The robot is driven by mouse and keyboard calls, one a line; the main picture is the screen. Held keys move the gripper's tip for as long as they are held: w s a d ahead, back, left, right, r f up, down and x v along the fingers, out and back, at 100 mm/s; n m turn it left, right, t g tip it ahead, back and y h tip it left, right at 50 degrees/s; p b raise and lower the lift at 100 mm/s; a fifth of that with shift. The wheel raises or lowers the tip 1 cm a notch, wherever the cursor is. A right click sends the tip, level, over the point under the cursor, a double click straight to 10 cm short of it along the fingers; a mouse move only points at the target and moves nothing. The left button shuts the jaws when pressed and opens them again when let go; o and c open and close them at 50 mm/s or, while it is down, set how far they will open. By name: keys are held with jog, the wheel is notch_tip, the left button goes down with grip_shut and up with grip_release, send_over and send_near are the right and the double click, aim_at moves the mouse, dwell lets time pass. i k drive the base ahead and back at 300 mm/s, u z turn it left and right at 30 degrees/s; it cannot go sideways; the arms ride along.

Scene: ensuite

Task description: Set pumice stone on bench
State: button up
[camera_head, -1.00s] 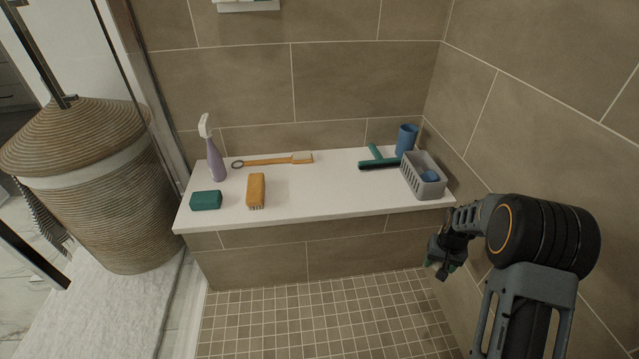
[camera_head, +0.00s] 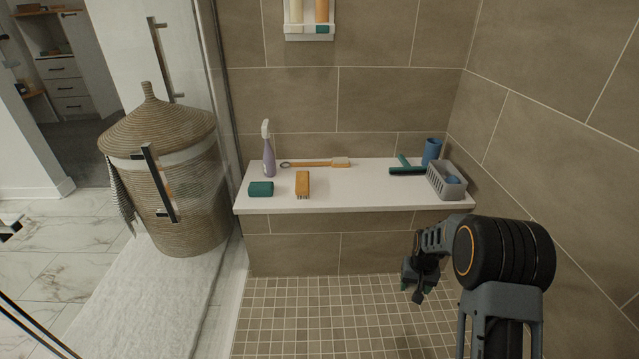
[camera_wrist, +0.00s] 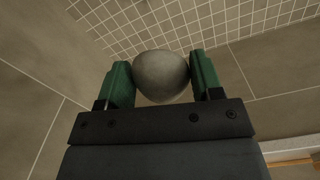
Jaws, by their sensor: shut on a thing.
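The pumice stone (camera_wrist: 161,76) is a rounded grey-beige lump in the wrist view. My gripper (camera_wrist: 162,82) is shut on it, with a green fingertip on each side. In the head view my gripper (camera_head: 417,284) hangs low in front of the bench at its right end, below the bench top; the stone cannot be made out there. The bench (camera_head: 350,192) has a white top and a tiled front. Its middle and front are largely bare.
On the bench are a green block (camera_head: 261,188), an orange brush (camera_head: 302,184), a purple spray bottle (camera_head: 269,158), a long-handled brush (camera_head: 318,164), a green squeegee (camera_head: 407,170), a blue cup (camera_head: 431,151) and a grey basket (camera_head: 446,184). A wicker hamper (camera_head: 165,190) stands left, beyond the glass.

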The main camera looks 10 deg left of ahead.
aim_at(374, 186)
jog(key=u, duration=0.75)
jog(key=i, duration=0.45)
